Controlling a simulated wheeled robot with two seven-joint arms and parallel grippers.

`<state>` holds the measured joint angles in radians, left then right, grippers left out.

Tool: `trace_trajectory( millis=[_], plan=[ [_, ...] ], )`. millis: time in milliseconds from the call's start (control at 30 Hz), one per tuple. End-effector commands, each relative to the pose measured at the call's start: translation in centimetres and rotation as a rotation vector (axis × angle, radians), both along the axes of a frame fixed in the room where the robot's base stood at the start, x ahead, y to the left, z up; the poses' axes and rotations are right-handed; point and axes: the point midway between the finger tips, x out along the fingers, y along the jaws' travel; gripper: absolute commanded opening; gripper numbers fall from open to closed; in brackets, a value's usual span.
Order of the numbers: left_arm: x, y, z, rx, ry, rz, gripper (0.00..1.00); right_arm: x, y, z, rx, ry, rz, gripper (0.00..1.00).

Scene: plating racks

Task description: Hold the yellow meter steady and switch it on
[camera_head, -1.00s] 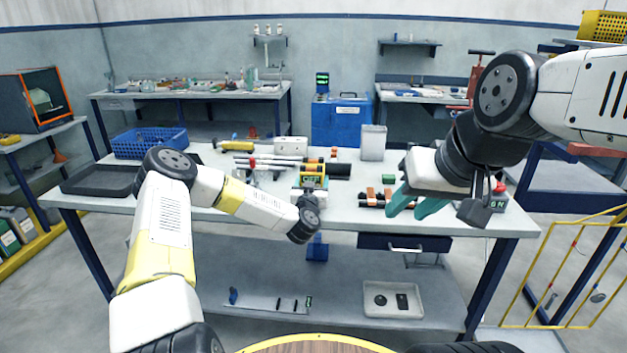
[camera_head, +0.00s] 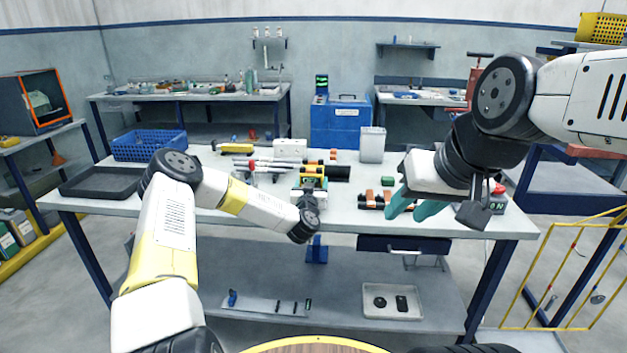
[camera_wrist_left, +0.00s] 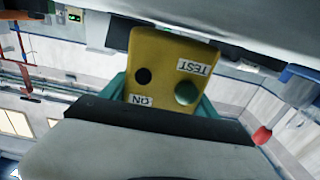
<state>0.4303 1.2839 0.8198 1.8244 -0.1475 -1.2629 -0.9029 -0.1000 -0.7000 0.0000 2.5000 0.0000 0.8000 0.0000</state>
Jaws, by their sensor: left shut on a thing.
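The yellow meter (camera_wrist_left: 172,72) fills the middle of the left wrist view. Its face carries a dark round spot next to an ON label, and a green round button (camera_wrist_left: 186,93) next to a TEST label. My left gripper (camera_wrist_left: 165,92) is shut on the meter, with teal fingers at its two sides. In the head view my left gripper (camera_head: 311,184) is at the table's front middle, and my own wrist hides most of the meter. My right gripper (camera_head: 416,206) hangs to the right above the table's front edge, its teal fingers apart and empty.
The white table (camera_head: 220,205) carries a black tray (camera_head: 103,181), a blue basket (camera_head: 148,145), dark cylinders (camera_head: 338,173) behind the left gripper, and a grey bin (camera_head: 372,145). A box with a red button (camera_head: 498,190) stands behind the right gripper.

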Motion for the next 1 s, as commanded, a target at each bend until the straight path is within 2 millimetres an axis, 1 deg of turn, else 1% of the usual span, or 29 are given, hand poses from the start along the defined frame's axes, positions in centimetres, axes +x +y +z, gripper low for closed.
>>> trace_trajectory(
  millis=[567, 600, 667, 700, 1000],
  plan=[
    [0.03, 0.01, -0.78, 0.001, -0.002, 0.000, 0.06, 0.00, 0.00, 0.00, 0.000, 0.000, 0.000, 0.36],
    [0.00, 0.02, -0.91, 0.001, 0.000, 0.000, 0.73, 0.00, 0.00, 0.00, 0.000, 0.000, 0.000, 0.36],
    [0.00, 0.03, -0.90, 0.001, 0.000, 0.000, 0.85, 0.00, 0.00, 0.00, 0.000, 0.000, 0.000, 0.36],
    [0.00, 0.02, -0.89, 0.001, 0.000, 0.000, 0.89, 0.00, 0.00, 0.00, 0.000, 0.000, 0.000, 0.36],
    [0.01, 0.02, -0.87, 0.001, 0.000, 0.000, 0.89, 0.00, 0.00, 0.00, 0.000, 0.000, 0.000, 0.36]
  ],
)
